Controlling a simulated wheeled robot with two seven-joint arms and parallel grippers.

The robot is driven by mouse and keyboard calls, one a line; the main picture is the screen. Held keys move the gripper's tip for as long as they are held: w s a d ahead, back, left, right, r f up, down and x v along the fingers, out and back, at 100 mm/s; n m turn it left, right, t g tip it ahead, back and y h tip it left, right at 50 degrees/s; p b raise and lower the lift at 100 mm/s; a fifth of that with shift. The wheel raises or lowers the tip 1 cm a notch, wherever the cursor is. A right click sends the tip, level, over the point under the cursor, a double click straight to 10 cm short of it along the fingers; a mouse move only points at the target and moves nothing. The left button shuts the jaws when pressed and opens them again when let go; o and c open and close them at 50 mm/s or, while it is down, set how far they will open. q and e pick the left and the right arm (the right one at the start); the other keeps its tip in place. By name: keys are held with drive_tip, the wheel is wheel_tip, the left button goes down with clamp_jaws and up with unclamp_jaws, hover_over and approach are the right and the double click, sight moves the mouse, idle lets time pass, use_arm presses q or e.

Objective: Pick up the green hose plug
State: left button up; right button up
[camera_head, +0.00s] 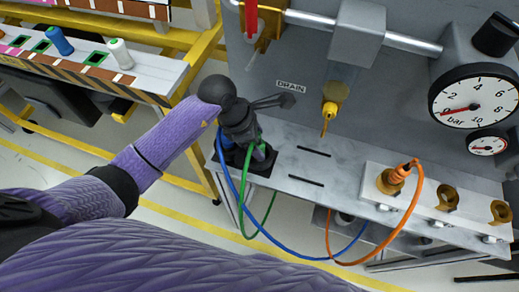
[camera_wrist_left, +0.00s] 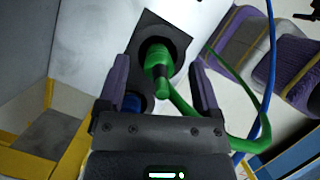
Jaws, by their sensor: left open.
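The green hose plug (camera_wrist_left: 157,68) stands in a round hole of a black holder (camera_wrist_left: 176,40) in the left wrist view. Its green hose (camera_wrist_left: 183,104) curves away to the right. In the head view the plug is mostly hidden by my left gripper (camera_head: 258,146), and the green hose (camera_head: 271,208) hangs below the holder (camera_head: 262,168). My left gripper is open, and its fingers (camera_wrist_left: 159,68) show on either side of the plug. I cannot tell whether they touch it. My right gripper is not in view.
A blue plug (camera_wrist_left: 132,103) sits close beside the green one, partly hidden, with its blue hose (camera_head: 292,250) hanging down. An orange plug (camera_head: 398,174) sits in a white block with brass sockets (camera_head: 445,196). A yellow drain fitting (camera_head: 331,108) hangs above the grey shelf (camera_head: 300,165).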

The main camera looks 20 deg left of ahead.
use_arm(q)
drive_tip(key=shift+d+f, duration=0.2)
drive_tip(key=shift+f, duration=0.25)
drive_tip(key=shift+r, duration=0.1)
clamp_jaws()
